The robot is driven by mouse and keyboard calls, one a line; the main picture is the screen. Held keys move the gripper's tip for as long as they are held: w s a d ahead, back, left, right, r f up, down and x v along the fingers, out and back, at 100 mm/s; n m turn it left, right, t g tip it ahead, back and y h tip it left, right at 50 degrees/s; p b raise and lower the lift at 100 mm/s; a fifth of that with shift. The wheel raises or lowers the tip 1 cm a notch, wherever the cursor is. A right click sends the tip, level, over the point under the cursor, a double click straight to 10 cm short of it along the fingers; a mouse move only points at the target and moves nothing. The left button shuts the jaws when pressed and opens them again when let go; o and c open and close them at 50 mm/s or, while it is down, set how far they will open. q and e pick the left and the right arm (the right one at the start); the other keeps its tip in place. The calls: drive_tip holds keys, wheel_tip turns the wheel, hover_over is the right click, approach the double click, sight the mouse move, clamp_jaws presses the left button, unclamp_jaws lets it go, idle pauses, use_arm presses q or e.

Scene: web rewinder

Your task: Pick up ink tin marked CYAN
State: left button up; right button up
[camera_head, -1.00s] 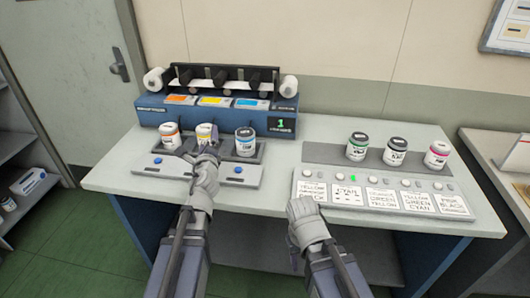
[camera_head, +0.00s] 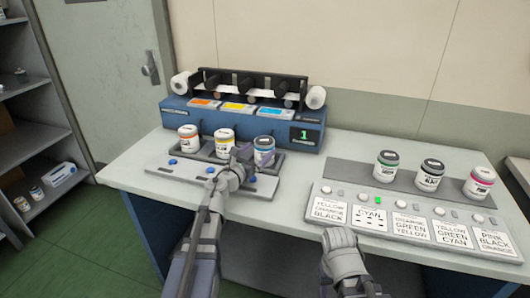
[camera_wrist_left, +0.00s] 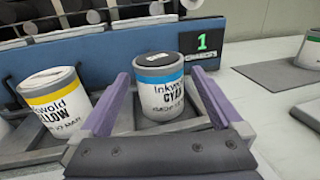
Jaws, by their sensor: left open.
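The ink tin marked CYAN (camera_head: 264,151) is white with a blue band and dark lid. It stands upright at the right end of the dark tray in front of the blue machine. In the left wrist view the CYAN tin (camera_wrist_left: 160,86) stands just beyond and between the purple fingers of my left gripper (camera_wrist_left: 168,115), which is open. In the head view my left gripper (camera_head: 246,160) is at the front left of the tin and partly overlaps it. My right gripper (camera_head: 343,253) is low in front of the counter; its fingers are not clear.
The yellow tin (camera_head: 224,143) and orange tin (camera_head: 188,138) stand left in the same tray. Green (camera_head: 386,166), black (camera_head: 430,175) and pink (camera_head: 478,183) tins stand on a grey strip at right. A label panel (camera_head: 400,222) lies in front. The blue machine (camera_head: 240,125) displays 1.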

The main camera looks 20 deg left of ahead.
sight(265, 143)
use_arm(q)
drive_tip(key=shift+x, duration=2.65)
drive_tip(key=shift+s+a, duration=0.1)
drive_tip(key=shift+r, duration=0.1)
clamp_jaws()
wheel_tip(265, 143, up, 10)
drive_tip(key=p, duration=1)
